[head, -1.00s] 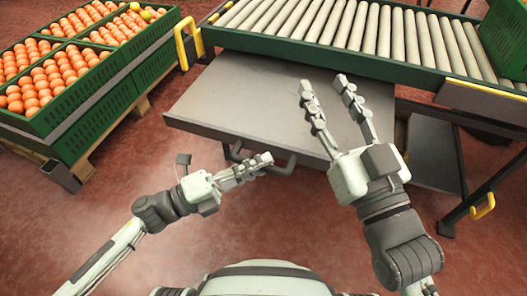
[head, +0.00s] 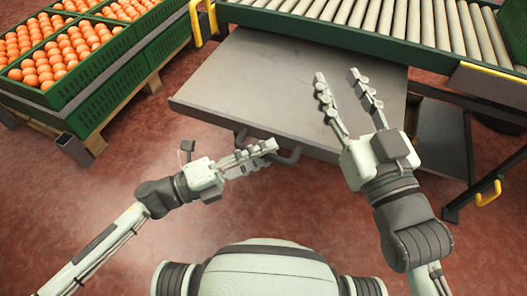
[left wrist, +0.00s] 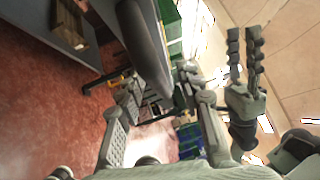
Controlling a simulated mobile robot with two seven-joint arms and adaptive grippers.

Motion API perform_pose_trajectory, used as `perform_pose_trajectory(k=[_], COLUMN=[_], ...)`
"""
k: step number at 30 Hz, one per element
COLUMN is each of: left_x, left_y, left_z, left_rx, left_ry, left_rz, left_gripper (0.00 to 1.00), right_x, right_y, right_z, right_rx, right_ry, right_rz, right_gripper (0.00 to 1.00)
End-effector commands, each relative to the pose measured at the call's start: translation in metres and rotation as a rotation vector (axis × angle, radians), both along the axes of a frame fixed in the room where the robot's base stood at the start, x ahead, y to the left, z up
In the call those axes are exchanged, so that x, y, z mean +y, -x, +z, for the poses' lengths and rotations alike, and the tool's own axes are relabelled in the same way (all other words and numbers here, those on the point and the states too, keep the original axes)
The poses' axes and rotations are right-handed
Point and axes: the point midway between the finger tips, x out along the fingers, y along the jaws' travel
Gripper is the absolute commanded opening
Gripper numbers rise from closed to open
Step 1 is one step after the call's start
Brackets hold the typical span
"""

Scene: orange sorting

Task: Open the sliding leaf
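The sliding leaf (head: 270,85) is a flat grey plate drawn well out from under the roller conveyor. A dark bar handle (head: 291,157) runs along its front edge. My left gripper (head: 268,147) is at the handle, its fingers on either side of the bar. In the left wrist view the thick dark bar (left wrist: 145,45) passes between the fingertips, which look closed on it; the exact contact is partly hidden. My right gripper (head: 337,78) is open and empty, held above the leaf's right part; it also shows in the left wrist view (left wrist: 244,42).
The roller conveyor (head: 400,45) with its green frame spans the back. Crates of oranges (head: 75,50) stand on a pallet at the left. A lower grey shelf (head: 440,140) and a dark leg with a yellow handle (head: 488,194) are at the right. Red floor is free in front.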

Motion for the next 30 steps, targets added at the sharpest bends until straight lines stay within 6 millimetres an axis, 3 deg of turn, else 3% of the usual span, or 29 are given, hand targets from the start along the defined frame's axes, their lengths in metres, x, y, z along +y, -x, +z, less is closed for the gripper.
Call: perform_pose_trajectory(k=[10,22,30], left_x=[0.009,0.08,0.105], left_y=[0.005,0.041,0.053], left_z=[-0.003,-0.013,-0.016], left_rx=[0.003,0.004,0.001], left_ry=[-0.002,-0.002,-0.002], left_rz=[0.0,0.0,0.0], left_gripper=[0.36,0.36,0.36], right_x=[0.001,0.0,0.0], right_y=[0.0,0.0,0.0], right_z=[-0.001,0.0,0.0], right_rx=[0.002,0.001,0.0], right_ry=[0.0,-0.001,-0.001], right_rz=[0.001,0.0,0.001], right_gripper=[0.4,0.4,0.4])
